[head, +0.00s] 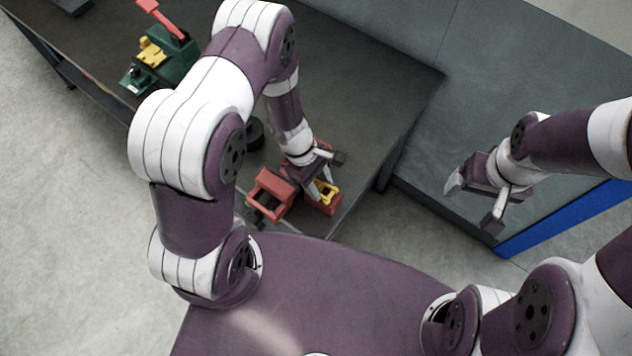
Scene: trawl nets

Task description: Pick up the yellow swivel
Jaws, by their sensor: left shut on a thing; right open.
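The yellow swivel (327,191) is a small yellow piece at the near corner of the dark table. It shows between the fingers of my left gripper (322,188), which points down and is shut on it. The swivel is at the opening of a small red bin (322,207); I cannot tell whether it touches the bin. The gripper's fingers hide part of it. My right gripper (472,205) is open and empty, above the grey surface on the right.
A second red container (270,190) stands just left of the bin, with dark items by it. A black round object (254,134) lies behind. A green machine (165,58) with yellow parts and a red lever stands at the far left. The dark table (385,85) is clear toward the right.

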